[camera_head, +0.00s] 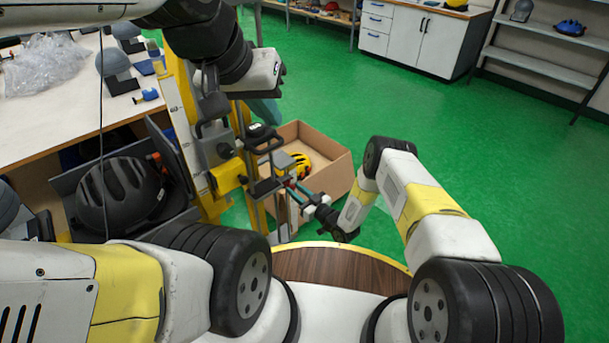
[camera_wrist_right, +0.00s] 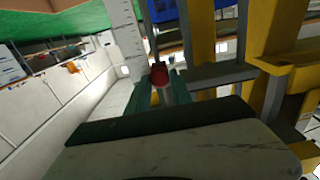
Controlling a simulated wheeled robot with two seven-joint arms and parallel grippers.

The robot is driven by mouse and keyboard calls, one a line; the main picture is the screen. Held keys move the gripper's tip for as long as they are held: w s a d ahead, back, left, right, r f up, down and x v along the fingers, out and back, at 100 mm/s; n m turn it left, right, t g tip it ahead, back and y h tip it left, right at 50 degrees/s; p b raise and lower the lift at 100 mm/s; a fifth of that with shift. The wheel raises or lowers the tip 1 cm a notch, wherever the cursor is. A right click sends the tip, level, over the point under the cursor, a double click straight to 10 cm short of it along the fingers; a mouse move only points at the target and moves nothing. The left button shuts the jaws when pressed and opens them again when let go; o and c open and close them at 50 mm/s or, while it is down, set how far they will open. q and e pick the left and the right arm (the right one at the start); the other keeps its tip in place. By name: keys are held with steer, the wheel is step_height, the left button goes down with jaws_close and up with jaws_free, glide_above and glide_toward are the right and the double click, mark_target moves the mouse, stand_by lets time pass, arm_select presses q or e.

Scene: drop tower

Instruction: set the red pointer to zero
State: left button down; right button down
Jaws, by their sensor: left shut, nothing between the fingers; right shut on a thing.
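In the head view my right gripper (camera_head: 297,187) reaches left to the lower part of the yellow drop tower (camera_head: 206,180); the pointer is too small to make out there. My left gripper (camera_head: 262,108) is shut and empty, high beside the tower. The scale's zero mark is not readable.
An open cardboard box (camera_head: 330,178) with a yellow helmet (camera_head: 298,165) stands behind the tower. A black helmet (camera_head: 118,195) sits left of the tower. A workbench (camera_head: 50,120) fills the left side. The green floor (camera_head: 440,130) on the right is clear.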

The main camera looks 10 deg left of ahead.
steer(key=shift+w+r, duration=0.1)
steer(key=shift+r, duration=0.75)
steer(key=c, duration=1.1)
jaws_free()
steer(key=shift+c, duration=0.2)
steer(key=v, duration=0.8)
